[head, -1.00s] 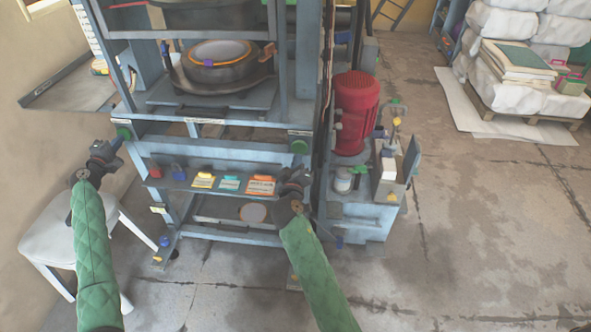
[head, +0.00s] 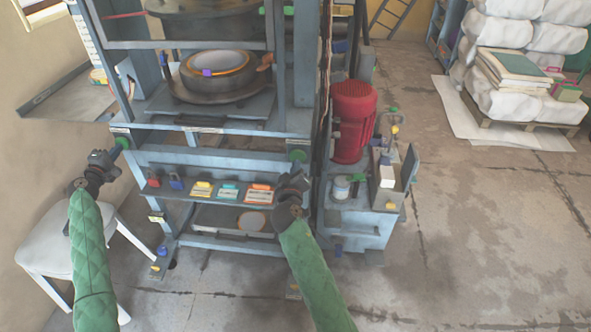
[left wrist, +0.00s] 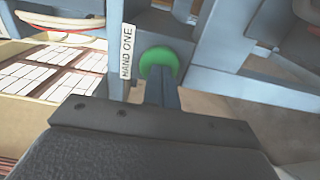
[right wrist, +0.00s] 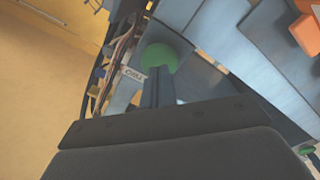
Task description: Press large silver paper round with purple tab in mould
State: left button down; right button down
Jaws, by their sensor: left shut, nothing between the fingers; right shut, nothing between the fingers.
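The large silver paper round (head: 222,60) with its purple tab (head: 207,73) lies in the dark round mould (head: 217,82) on the press bed. The upper die (head: 205,22) hangs above it with a gap. My left gripper (head: 119,149) is shut and empty, its tips at the left green button (head: 122,143). In the left wrist view the green button (left wrist: 159,60) sits right at the fingertips, beside a "HAND ONE" label. My right gripper (head: 298,167) is shut and empty, its tips at the right green button (head: 297,155), also ahead in the right wrist view (right wrist: 159,56). Contact is unclear.
A shelf below holds red (head: 154,178) and blue (head: 176,182) items and several coloured cards (head: 229,192). Another round (head: 251,220) lies on the lower shelf. A red motor (head: 353,120) stands at the right, a white stool (head: 50,240) at the left.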

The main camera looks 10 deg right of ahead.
jog(key=shift+x, duration=0.95)
jog(key=shift+s+a, duration=0.1)
jog(key=shift+s, duration=0.1)
dwell(0.3)
pick_arm(q)
jog(key=shift+w, duration=0.15)
pick_arm(e)
jog(key=shift+w, duration=0.15)
